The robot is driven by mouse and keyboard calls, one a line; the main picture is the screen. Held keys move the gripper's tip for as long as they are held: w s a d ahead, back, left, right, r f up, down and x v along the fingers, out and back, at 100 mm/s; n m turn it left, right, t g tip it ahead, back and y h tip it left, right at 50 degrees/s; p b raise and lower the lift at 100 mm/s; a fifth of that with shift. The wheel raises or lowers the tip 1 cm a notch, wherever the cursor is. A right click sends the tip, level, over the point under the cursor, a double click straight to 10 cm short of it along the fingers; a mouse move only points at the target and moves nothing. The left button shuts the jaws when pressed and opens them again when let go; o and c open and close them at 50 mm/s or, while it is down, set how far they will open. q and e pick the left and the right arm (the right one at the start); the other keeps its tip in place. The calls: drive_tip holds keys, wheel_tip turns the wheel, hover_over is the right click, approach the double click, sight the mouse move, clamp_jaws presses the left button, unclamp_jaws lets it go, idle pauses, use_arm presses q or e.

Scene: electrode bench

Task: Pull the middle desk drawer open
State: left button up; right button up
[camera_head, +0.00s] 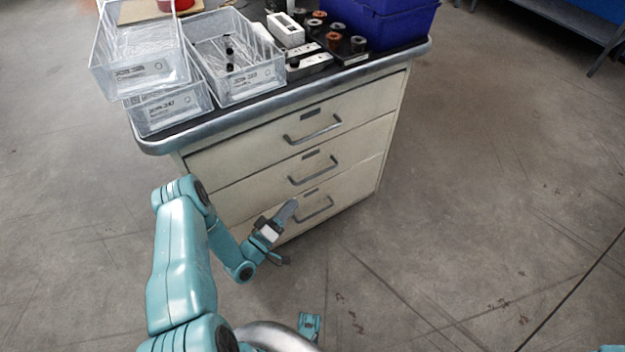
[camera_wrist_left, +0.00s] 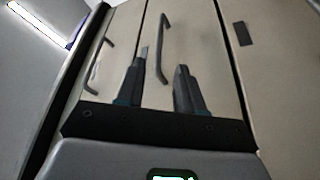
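The beige desk has a stack of three drawers, all flush with its front. The middle drawer (camera_head: 260,182) carries a grey bar handle (camera_head: 314,172) under a small dark label. My left gripper (camera_head: 287,212) is in front of the drawers, and in the head view it overlaps the lower drawer's front. In the left wrist view its two fingers (camera_wrist_left: 164,68) are apart and empty, on either side of a drawer handle (camera_wrist_left: 163,48), which looks like the middle one. That handle appears beyond the fingertips; contact is not visible. My right gripper is not in view.
The top drawer's handle (camera_head: 312,131) and the bottom drawer's handle (camera_head: 316,210) stick out above and below. Clear bins (camera_head: 238,98), a blue crate (camera_head: 400,25) and small parts stand on the desk top. The floor (camera_head: 470,200) to the right is clear.

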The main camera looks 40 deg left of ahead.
sight(313, 177)
use_arm(q)
drive_tip(key=b+x, duration=0.2)
drive_tip(key=x, duration=0.9)
drive_tip(key=shift+w, duration=0.25)
drive_tip(key=shift+d, duration=0.1)
clamp_jaws()
